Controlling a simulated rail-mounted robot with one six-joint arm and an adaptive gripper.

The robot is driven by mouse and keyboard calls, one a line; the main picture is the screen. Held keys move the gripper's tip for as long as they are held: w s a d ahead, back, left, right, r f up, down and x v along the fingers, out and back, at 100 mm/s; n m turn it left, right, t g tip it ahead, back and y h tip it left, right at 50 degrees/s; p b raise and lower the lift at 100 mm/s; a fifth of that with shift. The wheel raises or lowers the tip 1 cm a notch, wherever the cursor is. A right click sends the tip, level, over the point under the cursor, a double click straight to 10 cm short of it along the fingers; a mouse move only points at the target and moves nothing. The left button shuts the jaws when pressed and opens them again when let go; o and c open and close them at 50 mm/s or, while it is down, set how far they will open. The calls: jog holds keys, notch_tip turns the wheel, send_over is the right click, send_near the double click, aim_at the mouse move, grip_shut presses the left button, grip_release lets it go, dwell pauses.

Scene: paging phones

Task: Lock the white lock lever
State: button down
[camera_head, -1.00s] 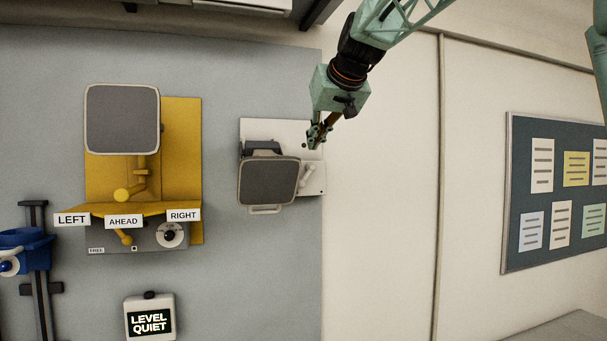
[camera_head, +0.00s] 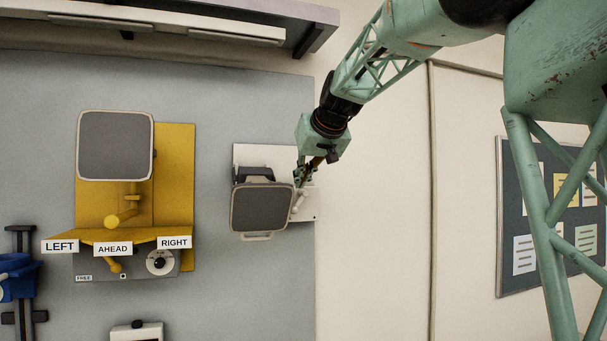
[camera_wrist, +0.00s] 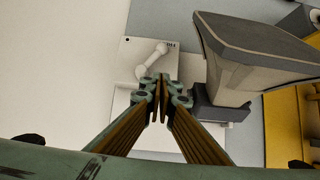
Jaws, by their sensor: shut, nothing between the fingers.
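The white lock lever (camera_head: 299,203) is a small rounded arm on a white wall unit (camera_head: 307,212), beside a grey-faced pad (camera_head: 262,208). In the wrist view the lever (camera_wrist: 152,61) runs slanted from a round knob at its upper right end to its lower left. My gripper (camera_head: 299,179) is just above the lever in the head view. In the wrist view my gripper (camera_wrist: 161,88) has its fingertips together and empty, close to the lever's lower end. I cannot tell whether they touch it.
The grey pad (camera_wrist: 255,42) stands out from the unit close to the fingers' right. A yellow unit (camera_head: 180,205) with LEFT, AHEAD and RIGHT labels is further left. A blue part (camera_head: 15,277) is at the far left. Bare pale wall (camera_head: 385,200) lies to the right.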

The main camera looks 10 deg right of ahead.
aim_at(299, 202)
jog(key=shift+w+a+f, duration=0.1)
jog(key=shift+w+f, duration=0.55)
jog(key=shift+f, duration=0.35)
jog(key=shift+w+a+f, duration=0.1)
jog(key=shift+w+f, duration=0.5)
jog(key=shift+f, duration=0.35)
jog(key=shift+w+a+f, duration=0.1)
jog(key=shift+w+f, duration=0.55)
jog(key=shift+f, duration=0.35)
